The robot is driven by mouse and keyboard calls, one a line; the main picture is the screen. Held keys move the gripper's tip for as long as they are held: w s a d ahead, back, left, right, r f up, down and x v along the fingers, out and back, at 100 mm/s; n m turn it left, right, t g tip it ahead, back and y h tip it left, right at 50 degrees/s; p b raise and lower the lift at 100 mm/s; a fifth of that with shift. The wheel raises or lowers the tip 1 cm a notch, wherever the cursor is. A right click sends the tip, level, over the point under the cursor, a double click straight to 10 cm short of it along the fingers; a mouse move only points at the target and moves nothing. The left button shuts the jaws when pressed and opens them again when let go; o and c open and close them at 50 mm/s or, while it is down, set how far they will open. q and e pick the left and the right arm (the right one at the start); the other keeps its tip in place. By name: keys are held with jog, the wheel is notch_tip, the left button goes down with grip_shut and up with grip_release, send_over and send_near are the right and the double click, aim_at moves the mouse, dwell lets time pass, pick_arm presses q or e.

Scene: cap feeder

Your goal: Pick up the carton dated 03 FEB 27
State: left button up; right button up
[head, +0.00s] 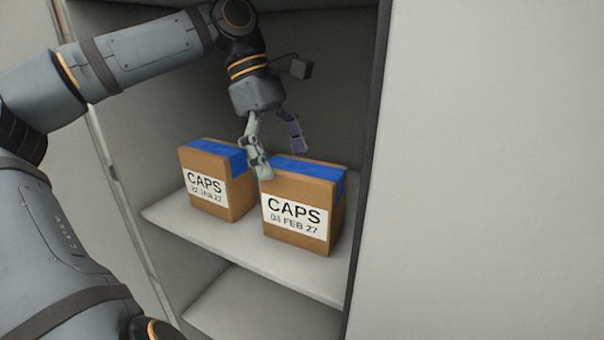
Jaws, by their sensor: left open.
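The carton dated 03 FEB 27 (299,241) stands upright on a cabinet shelf, on the right. It is brown cardboard with blue tape across the top and a white label reading CAPS. My left gripper (281,163) is open, pointing down at the carton's top left part. One finger overlaps the carton's top left edge in the picture; the other finger is behind, over the far side of the top. I cannot tell whether either finger touches it. Nothing is between the fingers. My right gripper is not in view.
A similar carton (203,210), its date reading about 22 JAN 27, stands close on the left with a narrow gap. The shelf (190,226) has bare room in front. The cabinet's right wall (366,150) is near the dated carton. A lower shelf (260,308) looks empty.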

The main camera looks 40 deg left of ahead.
aim_at(303, 186)
pick_arm(q)
jog(key=shift+w+d+r+p, duration=0.1)
jog(key=shift+w+d+p, duration=0.1)
jog(key=shift+d, duration=0.25)
jog(key=shift+w+d+r+p, duration=0.1)
jog(key=shift+d+p, duration=0.05)
jog(key=shift+d, duration=0.3)
jog(key=x, duration=0.4)
jog(key=shift+f, duration=0.2)
jog(key=shift+w+f, duration=0.1)
jog(key=shift+f, duration=0.45)
jog(key=c, duration=1.6)
